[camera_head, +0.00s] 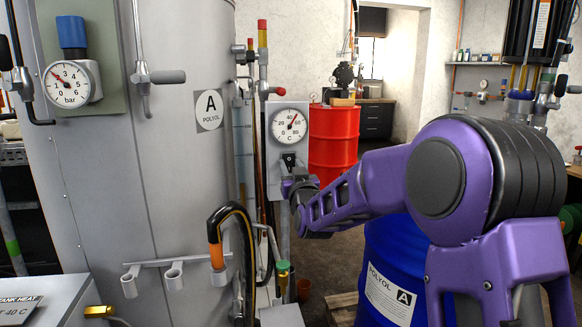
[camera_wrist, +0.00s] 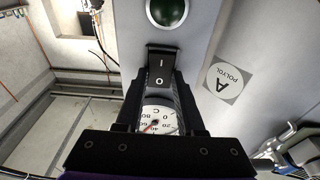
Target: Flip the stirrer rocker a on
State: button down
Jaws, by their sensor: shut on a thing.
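The stirrer rocker a (camera_wrist: 161,66) is a black switch marked I and O on a grey panel. In the head view the rocker (camera_head: 289,160) sits just below the round temperature gauge (camera_head: 290,124), on the narrow panel beside the tank marked A POLYOL. My gripper (camera_wrist: 160,82) is at the rocker, its dark fingers one on each side, shut on it. In the head view my gripper (camera_head: 290,182) reaches the panel from below right, and its fingertips are small there. I cannot tell which side of the rocker is pressed in.
A dark green round lamp (camera_wrist: 167,10) is on the panel beside the rocker. A hose with an orange end (camera_head: 216,255) hangs left of the panel. A blue drum (camera_head: 385,268) stands below my arm, and a red drum (camera_head: 333,140) stands behind.

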jog(key=shift+f+t, duration=0.15)
jog(key=shift+t, duration=0.65)
jog(key=c, duration=0.5)
grip_release()
jog(key=v, duration=1.7)
jog(key=shift+d+f, duration=0.15)
jog(key=shift+d, duration=0.1)
